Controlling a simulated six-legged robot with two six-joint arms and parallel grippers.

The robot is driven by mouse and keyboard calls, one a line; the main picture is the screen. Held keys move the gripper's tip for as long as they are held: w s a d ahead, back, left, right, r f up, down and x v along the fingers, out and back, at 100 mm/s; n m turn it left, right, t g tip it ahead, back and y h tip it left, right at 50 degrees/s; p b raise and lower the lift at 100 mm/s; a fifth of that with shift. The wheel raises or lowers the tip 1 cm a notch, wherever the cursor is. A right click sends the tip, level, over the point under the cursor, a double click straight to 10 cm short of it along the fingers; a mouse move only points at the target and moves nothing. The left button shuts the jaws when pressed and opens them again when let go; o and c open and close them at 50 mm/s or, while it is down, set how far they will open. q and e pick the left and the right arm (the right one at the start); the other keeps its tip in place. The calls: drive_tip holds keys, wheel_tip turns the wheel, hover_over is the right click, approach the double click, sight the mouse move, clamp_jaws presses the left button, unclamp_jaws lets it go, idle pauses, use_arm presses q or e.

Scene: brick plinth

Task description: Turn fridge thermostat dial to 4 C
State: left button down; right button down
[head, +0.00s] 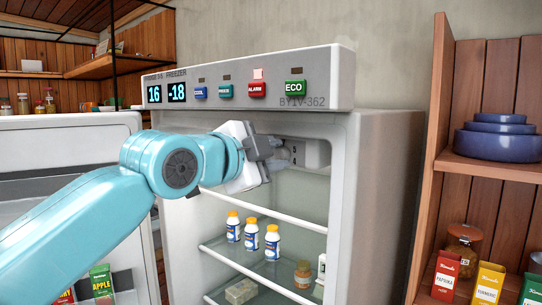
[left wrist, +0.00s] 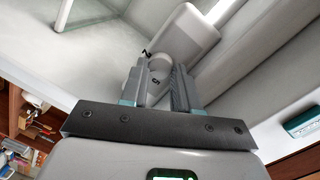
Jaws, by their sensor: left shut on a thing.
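The fridge (head: 385,190) stands open, with a white thermostat housing (head: 314,153) under its top panel. Small marks show on the housing's face, too small to read surely. My left gripper (head: 277,155) is at the housing, its jaws hiding most of the dial. In the left wrist view, its two grey fingers (left wrist: 160,88) are shut on the round dial (left wrist: 157,77), which carries a small dark mark. The housing (left wrist: 185,38) shows behind the dial. The panel display (head: 166,93) reads 16 and -18. My right gripper is not in view.
Glass shelves below hold several white bottles (head: 252,236) with orange caps. The open door (head: 65,128) is at the left. A wooden shelf (head: 490,166) with blue bowls (head: 495,141) and spice boxes stands at the right. A light above the red alarm button (head: 257,89) looks pinkish.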

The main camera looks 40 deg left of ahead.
use_arm(q)
drive_tip(key=shift+r, duration=0.1)
idle(0.4)
drive_tip(key=c, duration=1.2)
unclamp_jaws()
drive_tip(key=shift+o, duration=0.5)
drive_tip(key=shift+w, duration=0.15)
drive_tip(key=s+r+b, duration=0.1)
drive_tip(key=s, duration=1.5)
drive_tip(key=shift+s+a+r+b, duration=0.15)
drive_tip(key=shift+r+b, duration=0.15)
